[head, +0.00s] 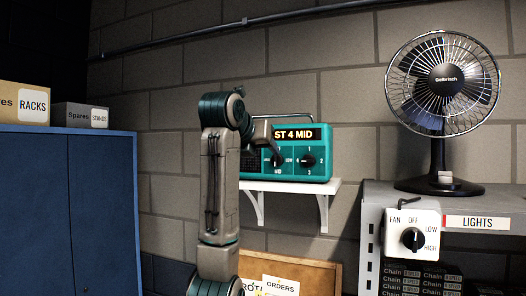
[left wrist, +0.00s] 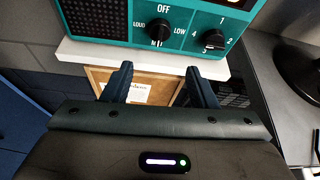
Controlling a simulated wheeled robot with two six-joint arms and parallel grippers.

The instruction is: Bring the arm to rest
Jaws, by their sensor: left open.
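My left arm (head: 216,180) stands upright in the middle of the head view and bends at its top toward the radio. My left gripper (head: 268,132) is partly hidden there, in front of the radio's left part. In the left wrist view its two dark fingers (left wrist: 159,84) are spread apart with nothing between them. The teal radio (head: 320,167) sits on a white wall shelf, its display reading "ST 4 MID". Its two black knobs also show in the left wrist view, beyond the fingertips and apart from them. My right gripper is not in view.
The white shelf (head: 325,190) juts from the brick wall. A desk fan (head: 437,160) stands on a grey rack at right, with a white fan switch (head: 398,217) on its front. A blue cabinet (head: 70,205) with two boxes on top is at left. A cork board (head: 312,270) is below.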

